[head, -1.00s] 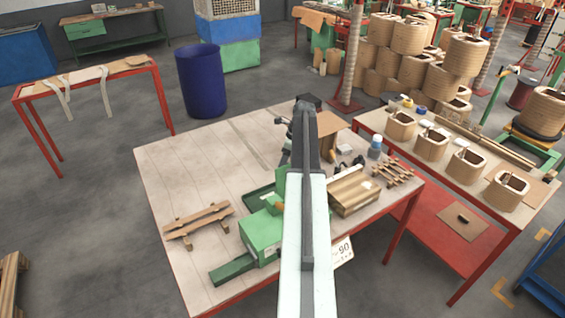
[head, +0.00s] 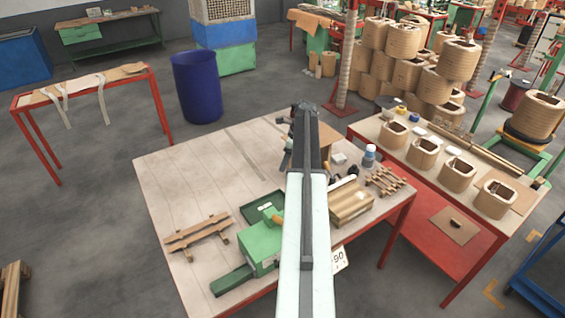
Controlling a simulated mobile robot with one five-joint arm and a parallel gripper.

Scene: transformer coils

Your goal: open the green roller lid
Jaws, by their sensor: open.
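A green machine (head: 259,246) sits near the front edge of the wooden table, with a long green bar at its front left. A shallow green part with a dark inside (head: 263,206) lies right behind it; I cannot tell if this is the roller lid or a tray. My arm reaches out over the table and covers the machine's right side. My gripper (head: 286,153) shows only in part as dark pieces left of the arm's end, beyond the green machine and apart from it. It is open, with nothing seen in it.
A slatted wooden piece (head: 197,234) lies left of the machine. A wooden block (head: 350,204), a small rack (head: 386,181) and a bottle (head: 369,155) stand to the right. The table's left and back (head: 190,170) are clear. A second table (head: 400,150) holds several coils.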

